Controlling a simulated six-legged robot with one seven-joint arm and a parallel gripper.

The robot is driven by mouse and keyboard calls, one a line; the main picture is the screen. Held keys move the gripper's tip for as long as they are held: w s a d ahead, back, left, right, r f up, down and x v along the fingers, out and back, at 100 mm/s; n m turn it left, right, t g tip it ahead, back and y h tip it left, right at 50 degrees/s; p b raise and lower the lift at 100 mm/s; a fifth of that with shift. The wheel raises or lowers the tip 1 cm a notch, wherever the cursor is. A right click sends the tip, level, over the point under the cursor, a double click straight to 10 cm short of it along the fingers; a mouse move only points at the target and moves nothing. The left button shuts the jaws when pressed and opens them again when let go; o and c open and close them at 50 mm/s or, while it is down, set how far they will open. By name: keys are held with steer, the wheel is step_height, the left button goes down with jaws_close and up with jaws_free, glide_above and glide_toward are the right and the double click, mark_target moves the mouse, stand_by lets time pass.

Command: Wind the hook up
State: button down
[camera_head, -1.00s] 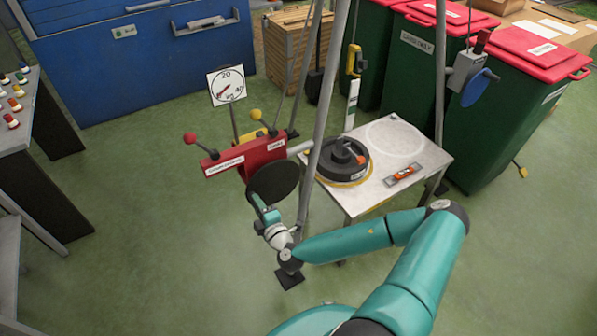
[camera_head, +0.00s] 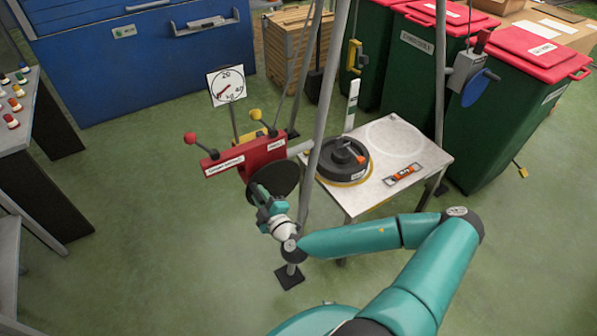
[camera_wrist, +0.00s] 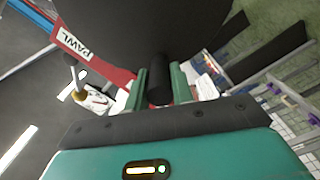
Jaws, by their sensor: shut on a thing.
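The red winch (camera_head: 243,157) stands at centre-left, with a black crank disc (camera_head: 280,178) on its near side. My gripper (camera_head: 262,194) is in front of the disc's lower left part. In the wrist view my gripper (camera_wrist: 159,88) has its two fingers on either side of a black crank handle (camera_wrist: 158,88), shut on it. The disc (camera_wrist: 140,25) fills the top there. The yellow hook (camera_head: 354,57) hangs empty above the steel table (camera_head: 430,152).
A dial (camera_head: 227,86) stands behind the winch, its needle pointing lower left. Tripod legs (camera_head: 315,120) rise beside the table. A grey box with a blue disc (camera_head: 480,88) hangs on the right leg. Green bins (camera_head: 510,110) stand behind.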

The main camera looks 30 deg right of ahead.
steer(key=shift+d+r+m, duration=0.4)
steer(key=shift+r+m, duration=0.2)
steer(key=shift+m, duration=0.1)
steer(key=shift+d, duration=0.1)
steer(key=shift+d+r+m, duration=0.45)
steer(key=shift+d+m, duration=0.05)
steer(key=shift+m, duration=0.45)
steer(key=shift+d+r+m, duration=0.45)
steer(key=shift+d+m, duration=0.05)
steer(key=shift+m, duration=0.45)
steer(key=c, duration=1)
jaws_free()
steer(key=shift+a, duration=0.1)
steer(key=shift+f, duration=0.1)
steer(key=s, duration=0.8)
